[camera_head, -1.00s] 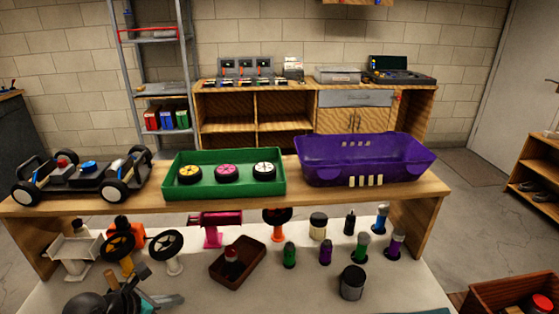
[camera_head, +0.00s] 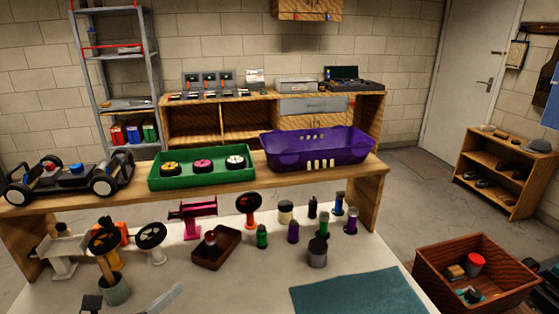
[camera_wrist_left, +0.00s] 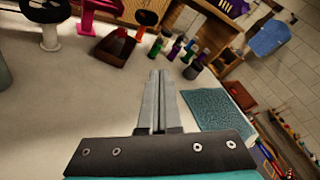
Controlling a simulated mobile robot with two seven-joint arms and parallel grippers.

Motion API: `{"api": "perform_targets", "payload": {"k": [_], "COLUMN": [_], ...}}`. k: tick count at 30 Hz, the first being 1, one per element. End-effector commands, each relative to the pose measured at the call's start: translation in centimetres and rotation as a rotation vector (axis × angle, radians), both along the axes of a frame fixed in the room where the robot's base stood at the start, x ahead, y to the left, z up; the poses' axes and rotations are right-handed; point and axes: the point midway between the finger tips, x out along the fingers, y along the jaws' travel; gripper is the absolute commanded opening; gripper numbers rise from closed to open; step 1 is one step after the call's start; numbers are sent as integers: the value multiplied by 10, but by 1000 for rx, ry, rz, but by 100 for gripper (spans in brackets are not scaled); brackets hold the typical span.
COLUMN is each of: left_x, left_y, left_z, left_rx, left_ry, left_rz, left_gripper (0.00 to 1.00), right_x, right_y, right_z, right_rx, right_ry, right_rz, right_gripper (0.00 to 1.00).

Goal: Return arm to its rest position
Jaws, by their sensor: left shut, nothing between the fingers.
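My left gripper (camera_head: 174,291) shows at the bottom edge of the head view, low at the left over the pale workbench (camera_head: 235,285). Only its pale grey fingers show there; the rest is cut off by the frame. In the left wrist view the two fingers (camera_wrist_left: 158,75) lie together, shut and empty, pointing over the bench. Nothing is held. My right gripper is not in either current view.
A grey-green cup (camera_head: 116,290) stands just left of the gripper. A brown tray (camera_head: 214,251), several small bottles and a teal mat (camera_head: 360,294) lie on the bench. The raised shelf carries a car chassis (camera_head: 70,180), green tray (camera_head: 200,184) and purple body (camera_head: 315,148).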

Motion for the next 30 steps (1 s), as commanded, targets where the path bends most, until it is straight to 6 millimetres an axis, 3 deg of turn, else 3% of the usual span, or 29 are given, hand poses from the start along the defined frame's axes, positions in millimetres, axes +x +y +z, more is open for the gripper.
{"api": "perform_targets", "payload": {"k": [3, 6, 10, 14, 17, 24, 30], "left_x": [0, -5, -22, -49, -77, -153, -204], "left_y": [-2, 11, 34, 50, 50, 8, -37], "left_z": [35, 54, 55, 33, 7, -47, -62], "left_rx": [-315, -586, -918, -1218, -1417, -1711, -1785], "left_ry": [-63, -86, -62, 19, 125, 465, 735], "left_rz": [173, 349, 599, 869, 1084, 1534, 1772], "left_gripper": [0, 0, 0, 0, 0, 0, 0], "right_x": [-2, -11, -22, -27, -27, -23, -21], "right_y": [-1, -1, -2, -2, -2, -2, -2], "right_z": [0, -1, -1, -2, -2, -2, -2], "right_rx": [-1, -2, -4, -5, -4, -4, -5], "right_ry": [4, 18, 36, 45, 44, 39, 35], "right_rz": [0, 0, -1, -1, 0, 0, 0], "right_gripper": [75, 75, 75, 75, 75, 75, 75]}}
